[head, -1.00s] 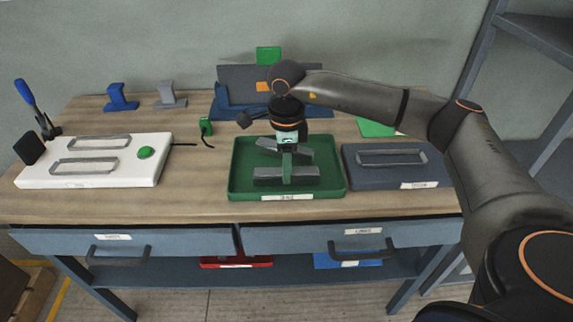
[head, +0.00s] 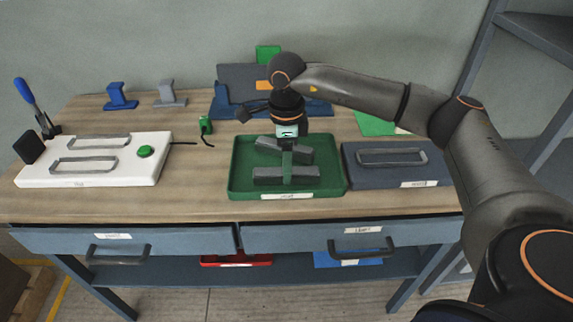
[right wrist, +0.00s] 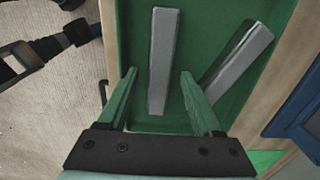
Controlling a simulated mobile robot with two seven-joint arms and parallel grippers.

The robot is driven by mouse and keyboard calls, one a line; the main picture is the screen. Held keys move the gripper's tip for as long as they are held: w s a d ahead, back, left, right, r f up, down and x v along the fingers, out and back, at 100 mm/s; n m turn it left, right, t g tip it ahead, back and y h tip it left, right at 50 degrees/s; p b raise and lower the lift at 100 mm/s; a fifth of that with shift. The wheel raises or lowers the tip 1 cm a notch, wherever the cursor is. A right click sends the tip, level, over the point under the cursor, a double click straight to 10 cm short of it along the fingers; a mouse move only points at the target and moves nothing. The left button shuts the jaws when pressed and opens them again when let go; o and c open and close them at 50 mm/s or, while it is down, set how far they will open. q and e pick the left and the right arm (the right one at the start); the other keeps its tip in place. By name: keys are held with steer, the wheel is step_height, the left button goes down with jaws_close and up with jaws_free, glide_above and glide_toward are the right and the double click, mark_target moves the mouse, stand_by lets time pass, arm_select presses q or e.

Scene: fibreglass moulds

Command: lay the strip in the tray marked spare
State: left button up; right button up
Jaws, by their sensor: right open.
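Two grey strips lie in the green tray at the table's middle: a front strip (head: 268,175) roughly along the front wall, and a slanted back strip (head: 298,155). The green tray (head: 240,187) has a front label too blurred to read. My right gripper (head: 287,165) points down over the tray. In the right wrist view my right gripper (right wrist: 159,72) is open, its green fingers either side of the front strip (right wrist: 162,60) with gaps showing. The back strip (right wrist: 238,65) lies to the right, outside the fingers. My left gripper is out of view.
A white panel (head: 35,179) with two grey frames and a green button is on the left. A dark mould (head: 365,178) is right of the tray. Blue stands are behind. Red (head: 236,261) and blue (head: 350,262) trays are on the lower shelf.

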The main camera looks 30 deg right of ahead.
step_height(320, 180, up, 11)
stand_by(0.3)
